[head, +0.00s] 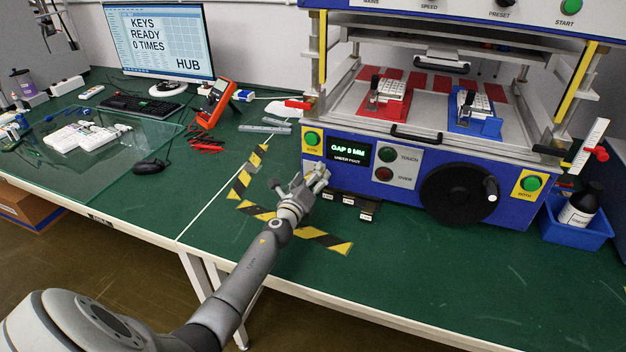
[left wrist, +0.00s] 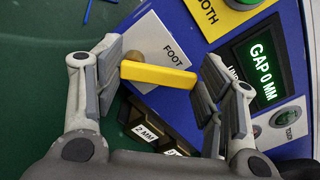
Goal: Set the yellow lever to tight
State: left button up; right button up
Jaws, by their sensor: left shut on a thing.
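The yellow lever (left wrist: 158,76) shows in the left wrist view as a flat bar. It runs across a grey plate (left wrist: 172,30) marked FOOT on the blue machine front, with a round brass-coloured part at its left end. My left gripper (head: 320,173) is at the lower left of the machine front. In the left wrist view its fingers (left wrist: 160,80) are on either side of the lever, at its two ends, and hold it. In the head view the gripper hides the lever. No loose or tight marking is readable. My right gripper is not in view.
A green display (left wrist: 262,72) reads GAP 0 MM. Labelled black blocks (left wrist: 150,125), one marked 2 MM, sit below the lever. A green BOTH button (head: 312,139) is above left, and a black handwheel (head: 458,192) is to the right. The green bench (head: 400,260) in front is clear.

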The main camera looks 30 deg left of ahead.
pick_arm(q)
jog(key=n, duration=0.3)
jog(key=a+n, duration=0.1)
jog(key=n, duration=0.1)
jog(key=shift+s+a+r+n, duration=0.1)
jog(key=shift+s+r+n, duration=0.05)
jog(key=shift+r+n, duration=0.15)
jog(key=shift+s+a+f+n, duration=0.1)
jog(key=shift+a+n, duration=0.15)
jog(key=shift+n, duration=0.8)
jog(key=shift+a+n, duration=0.2)
jog(key=shift+n, duration=0.85)
jog(key=o, duration=1)
jog(key=v, duration=1.2)
